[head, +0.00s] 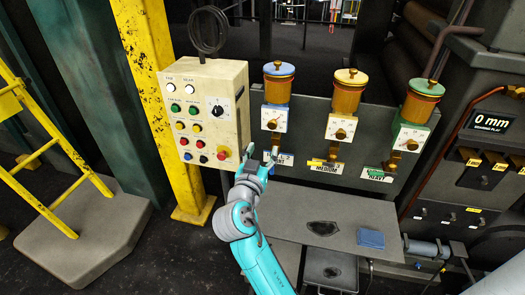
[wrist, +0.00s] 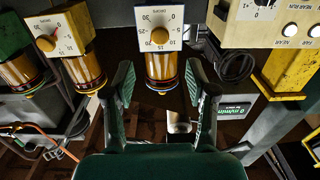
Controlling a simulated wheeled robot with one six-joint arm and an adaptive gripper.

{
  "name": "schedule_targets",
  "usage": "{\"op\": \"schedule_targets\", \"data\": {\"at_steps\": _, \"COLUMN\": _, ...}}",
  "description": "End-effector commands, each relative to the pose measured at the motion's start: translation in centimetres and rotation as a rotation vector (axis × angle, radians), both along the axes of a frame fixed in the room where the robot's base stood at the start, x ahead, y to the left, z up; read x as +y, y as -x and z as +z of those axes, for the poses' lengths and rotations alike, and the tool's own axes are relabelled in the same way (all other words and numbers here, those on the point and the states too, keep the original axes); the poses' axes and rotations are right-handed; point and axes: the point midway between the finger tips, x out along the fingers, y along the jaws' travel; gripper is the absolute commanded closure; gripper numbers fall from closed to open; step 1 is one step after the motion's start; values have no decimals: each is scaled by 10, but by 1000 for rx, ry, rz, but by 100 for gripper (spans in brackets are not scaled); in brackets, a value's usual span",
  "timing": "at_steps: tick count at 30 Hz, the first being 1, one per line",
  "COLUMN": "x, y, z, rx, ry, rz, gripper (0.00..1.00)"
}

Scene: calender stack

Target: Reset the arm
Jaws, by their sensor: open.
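My teal arm reaches up from the bottom centre of the head view. My gripper (head: 262,154) is raised beside the lower right of the cream control box (head: 205,120), in front of the blue-topped lubricator (head: 277,90). It partly hides that lubricator's label. In the wrist view, my gripper (wrist: 158,78) has its two dark fingers spread wide, with nothing held between them. The blue-ringed lubricator (wrist: 160,68) appears upside down beyond the gap. I cannot tell its exact distance from the fingers.
Yellow-topped (head: 346,92) and green-topped (head: 418,103) lubricators stand to the right. A grey shelf (head: 290,212) below carries a dark patch (head: 323,228) and a blue pad (head: 371,238). A yellow post (head: 150,90) and yellow ladder (head: 45,150) are left.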

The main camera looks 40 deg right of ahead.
Motion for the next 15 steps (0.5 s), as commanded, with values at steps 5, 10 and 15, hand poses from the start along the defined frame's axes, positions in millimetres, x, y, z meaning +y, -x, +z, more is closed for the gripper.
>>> {"op": "schedule_targets", "data": {"at_steps": 5, "x": 0, "y": 0, "z": 0, "rx": 0, "ry": 0, "rz": 0, "gripper": 44}}
{"op": "schedule_targets", "data": {"at_steps": 10, "x": 0, "y": 0, "z": -2, "rx": 4, "ry": 1, "rz": 4, "gripper": 44}}
{"op": "schedule_targets", "data": {"at_steps": 15, "x": 9, "y": 10, "z": -30, "rx": 58, "ry": 13, "rz": 69, "gripper": 44}}
